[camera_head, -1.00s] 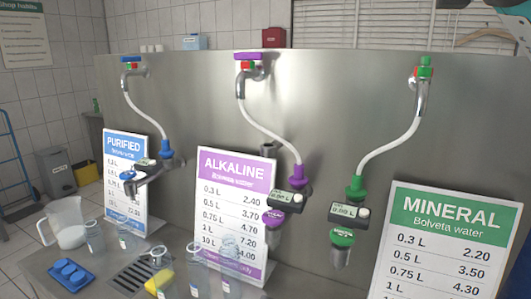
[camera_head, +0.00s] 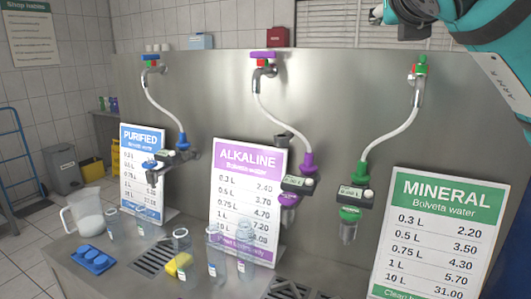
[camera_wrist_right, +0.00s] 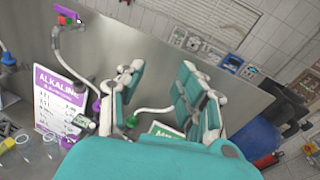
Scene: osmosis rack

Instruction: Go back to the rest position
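My right gripper (camera_wrist_right: 161,78) shows in the right wrist view with its two teal and grey fingers spread apart and nothing between them. In the head view my teal right arm comes in at the upper right, above the Mineral sign (camera_head: 440,235). The gripper's fingers cannot be made out there. It is clear of the taps and bottles. My left gripper is in neither view.
A steel rack panel (camera_head: 330,110) carries blue, purple (camera_head: 263,54) and green (camera_head: 420,66) taps with hoses. Clear bottles, a yellow sponge (camera_head: 179,264), a blue tray (camera_head: 92,259) and a white jug (camera_head: 84,214) stand on the counter. Floor shows at left.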

